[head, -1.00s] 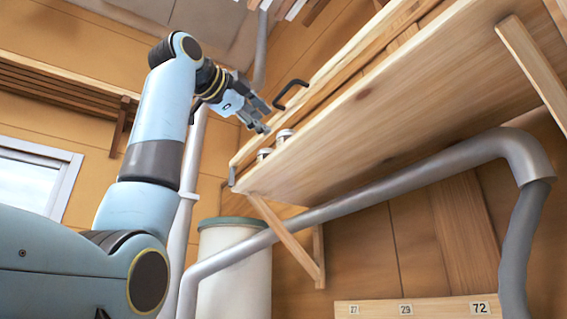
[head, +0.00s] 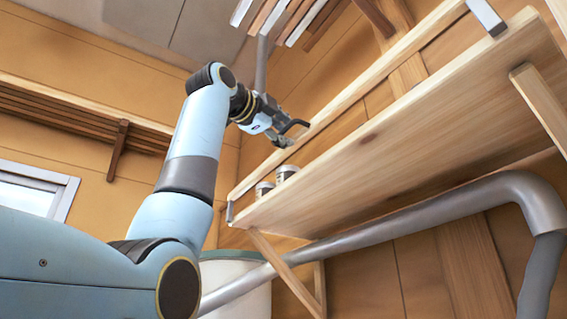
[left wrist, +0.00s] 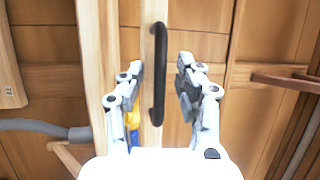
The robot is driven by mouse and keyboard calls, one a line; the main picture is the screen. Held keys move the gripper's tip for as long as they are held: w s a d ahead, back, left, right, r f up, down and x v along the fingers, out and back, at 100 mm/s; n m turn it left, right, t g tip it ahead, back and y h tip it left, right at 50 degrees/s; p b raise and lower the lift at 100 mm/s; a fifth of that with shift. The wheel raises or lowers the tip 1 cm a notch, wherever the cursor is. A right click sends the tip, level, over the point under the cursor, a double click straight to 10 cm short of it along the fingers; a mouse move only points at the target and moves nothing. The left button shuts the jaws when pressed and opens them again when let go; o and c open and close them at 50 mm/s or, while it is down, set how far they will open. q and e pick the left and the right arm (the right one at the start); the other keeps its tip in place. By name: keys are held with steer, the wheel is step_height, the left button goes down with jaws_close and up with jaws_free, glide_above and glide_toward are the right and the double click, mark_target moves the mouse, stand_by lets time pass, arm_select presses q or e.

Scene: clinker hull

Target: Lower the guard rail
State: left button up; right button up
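The guard rail (head: 345,100) is a pale wooden bar along the front of the wooden shelf (head: 390,135), standing above the shelf board. Its black handle (head: 297,127) is a bar grip near the left part. My left gripper (head: 284,138) is at the handle in the head view. In the left wrist view its two fingers (left wrist: 160,80) are open and apart, with the handle (left wrist: 158,75) upright between them and the rail (left wrist: 148,60) behind. I cannot tell whether the fingers touch the handle. My right gripper is in neither view.
Two small jars (head: 274,181) stand on the shelf's left end, below my left gripper. Metal brackets hold the rail's ends, one at the right (head: 487,17). A grey pipe (head: 400,228) runs under the shelf. A slatted rack (head: 80,115) is on the left wall.

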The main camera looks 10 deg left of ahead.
arm_select(q)
jaws_close()
steer(key=shift+f, duration=0.1)
stand_by(0.5)
